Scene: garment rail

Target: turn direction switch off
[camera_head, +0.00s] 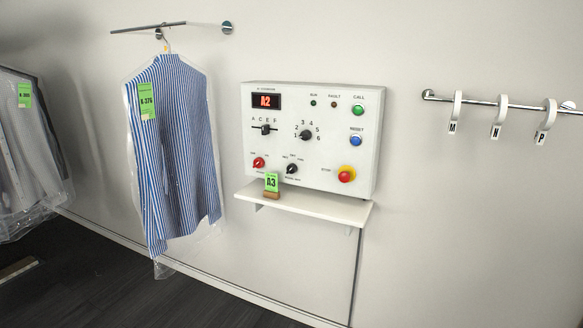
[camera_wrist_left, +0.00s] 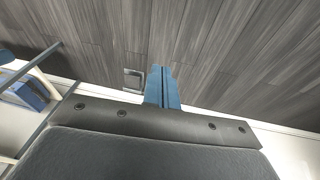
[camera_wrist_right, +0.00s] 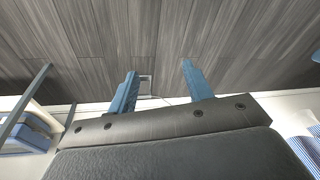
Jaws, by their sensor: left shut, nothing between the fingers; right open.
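A white control panel (camera_head: 311,140) is on the wall. A black rotary knob (camera_head: 292,168) sits low in its middle, with small labels around it; it may be the direction switch, but I cannot read the labels or its setting surely. A red knob (camera_head: 258,162) is to its left. A larger black knob (camera_head: 305,134), numbered 1 to 6, is above. My left gripper (camera_wrist_left: 162,72) is shut and empty in the left wrist view. My right gripper (camera_wrist_right: 159,70) is open and empty in the right wrist view. Neither gripper shows in the head view.
A white shelf (camera_head: 305,202) with a green A3 tag (camera_head: 271,182) juts out below the panel. A red stop button (camera_head: 346,174) is at the panel's lower right. A bagged striped shirt (camera_head: 175,150) hangs left; a hook rail (camera_head: 500,103) is right. The space before the panel is clear.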

